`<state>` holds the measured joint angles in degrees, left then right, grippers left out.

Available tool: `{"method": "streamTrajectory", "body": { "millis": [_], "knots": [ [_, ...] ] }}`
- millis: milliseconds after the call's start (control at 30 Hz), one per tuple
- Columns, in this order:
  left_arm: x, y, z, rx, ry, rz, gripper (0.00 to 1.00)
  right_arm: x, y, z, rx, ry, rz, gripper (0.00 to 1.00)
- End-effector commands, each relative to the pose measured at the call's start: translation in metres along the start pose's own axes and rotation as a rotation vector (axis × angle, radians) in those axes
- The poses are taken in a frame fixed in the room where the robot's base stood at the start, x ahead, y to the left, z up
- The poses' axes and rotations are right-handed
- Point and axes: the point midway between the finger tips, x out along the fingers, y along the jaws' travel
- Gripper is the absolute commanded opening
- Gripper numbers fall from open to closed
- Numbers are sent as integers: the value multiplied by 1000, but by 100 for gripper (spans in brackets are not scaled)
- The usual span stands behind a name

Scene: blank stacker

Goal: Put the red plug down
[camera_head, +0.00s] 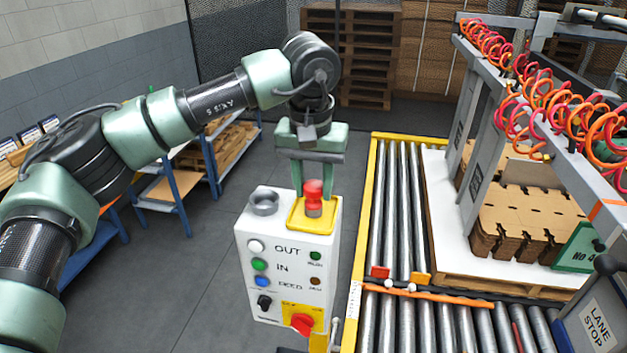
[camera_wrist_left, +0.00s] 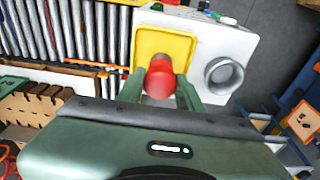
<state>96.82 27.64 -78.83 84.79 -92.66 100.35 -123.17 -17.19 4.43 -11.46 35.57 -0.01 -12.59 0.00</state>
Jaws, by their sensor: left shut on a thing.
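The red plug (camera_head: 313,193) is upright between the fingers of my left gripper (camera_head: 313,187), over the yellow plate (camera_head: 297,221) on top of the white control box (camera_head: 262,225). The left wrist view shows the red plug (camera_wrist_left: 160,77) between the two green fingers of my left gripper (camera_wrist_left: 160,92), in front of the yellow plate (camera_wrist_left: 148,46). I cannot tell whether the plug's lower end touches the plate. A grey round socket (camera_head: 264,202) stands on the box top, left of the plate; it also shows in the left wrist view (camera_wrist_left: 222,75). My right gripper is not in view.
The box front carries buttons and a red knob (camera_head: 302,323). A roller conveyor with a yellow rail (camera_head: 362,230) runs close on the right. Stacked cardboard blanks (camera_head: 525,215) sit beyond it, under coiled red and orange hoses. Shelves (camera_head: 185,175) stand at the left.

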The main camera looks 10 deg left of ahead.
Motion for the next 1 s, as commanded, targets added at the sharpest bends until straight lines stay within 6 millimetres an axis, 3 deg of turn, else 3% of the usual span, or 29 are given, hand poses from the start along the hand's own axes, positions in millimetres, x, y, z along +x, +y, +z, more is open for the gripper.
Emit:
{"method": "streamTrajectory", "body": {
  "millis": [267,300,367,400,800,1000],
  "knots": [
    [3,0,0,0,1,0,0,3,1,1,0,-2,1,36],
    [3,0,0,0,1,0,38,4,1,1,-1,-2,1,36],
    [2,0,0,0,1,0,55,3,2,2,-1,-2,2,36],
    [2,0,0,0,1,0,57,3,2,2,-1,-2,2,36],
    [-5,0,-1,-1,3,0,57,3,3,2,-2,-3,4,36],
    [-40,1,-1,-1,7,0,57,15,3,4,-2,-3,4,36]
  ]
}}
